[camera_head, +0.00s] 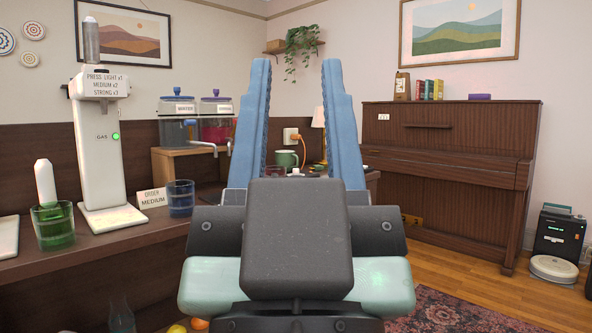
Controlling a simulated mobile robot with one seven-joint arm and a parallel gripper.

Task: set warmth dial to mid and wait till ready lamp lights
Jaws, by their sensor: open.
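My gripper (296,68) is large in the middle of the view, its two blue fingers pointing up and wide apart, with nothing between them. Between the fingers, farther back, a green mug (286,158) stands on a far surface, with small red and white items (296,173) near it, too small to make out. An orange plug (297,138) sits in a wall socket (290,134) above the mug. I cannot make out a warmth dial or a ready lamp; my gripper hides part of that surface.
At left, a counter (110,245) holds a white soda machine (100,150) with a green gas light, a green glass (53,228), a blue glass (180,198) and an order card (152,198). Drink dispensers (215,120) stand behind. A piano (450,150) is right. A round floor device (553,270) lies far right.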

